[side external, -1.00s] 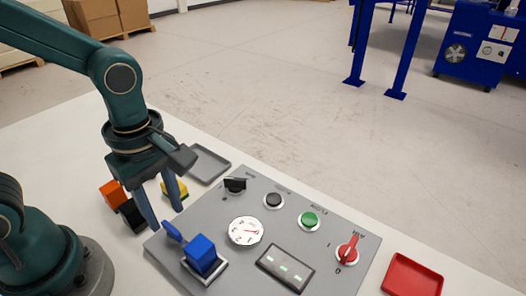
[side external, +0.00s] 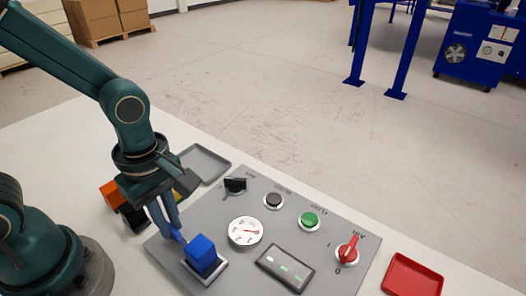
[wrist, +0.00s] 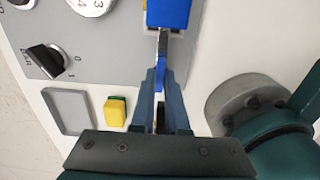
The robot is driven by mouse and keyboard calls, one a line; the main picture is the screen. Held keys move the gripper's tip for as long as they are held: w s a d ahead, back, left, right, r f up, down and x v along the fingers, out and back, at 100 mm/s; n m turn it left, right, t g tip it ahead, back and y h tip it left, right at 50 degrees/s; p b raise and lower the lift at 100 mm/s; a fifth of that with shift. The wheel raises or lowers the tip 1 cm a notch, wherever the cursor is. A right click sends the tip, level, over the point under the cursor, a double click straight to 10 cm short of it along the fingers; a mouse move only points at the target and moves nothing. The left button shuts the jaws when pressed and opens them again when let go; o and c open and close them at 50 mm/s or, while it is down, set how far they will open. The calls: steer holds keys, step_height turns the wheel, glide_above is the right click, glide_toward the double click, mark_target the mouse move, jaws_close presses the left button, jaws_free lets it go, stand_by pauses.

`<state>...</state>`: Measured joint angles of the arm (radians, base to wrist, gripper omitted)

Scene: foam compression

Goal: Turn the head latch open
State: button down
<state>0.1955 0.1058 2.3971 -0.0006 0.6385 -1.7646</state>
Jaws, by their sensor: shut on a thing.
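The blue head latch shows as a small lever (wrist: 162,48) beside a blue block (side external: 202,254) that sits in a light-rimmed seat at the near left of the grey panel (side external: 325,232). My gripper (side external: 177,232) is low over the panel's left edge, with its fingers closed on the lever. In the wrist view the fingers of my gripper (wrist: 161,78) pinch the lever from both sides, just short of the blue block. The fingers hide most of the lever in the side view.
The panel also bears a white dial (side external: 245,231), black knob (side external: 235,185), dark button (side external: 273,200), green button (side external: 309,219), red switch (side external: 347,250) and display (side external: 285,268). A grey tray (side external: 207,163), red tray (side external: 412,275) and orange block (side external: 113,194) lie around it; a yellow block (wrist: 115,111) is close by.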

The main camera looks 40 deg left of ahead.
steer(key=shift+m, duration=0.4)
steer(key=m, duration=0.3)
steer(key=shift+m, duration=0.3)
steer(key=m, duration=0.4)
steer(key=shift+m, duration=0.3)
steer(key=m, duration=0.4)
steer(key=shift+m, duration=2.5)
steer(key=c, duration=0.9)
jaws_free()
steer(key=shift+r, duration=0.1)
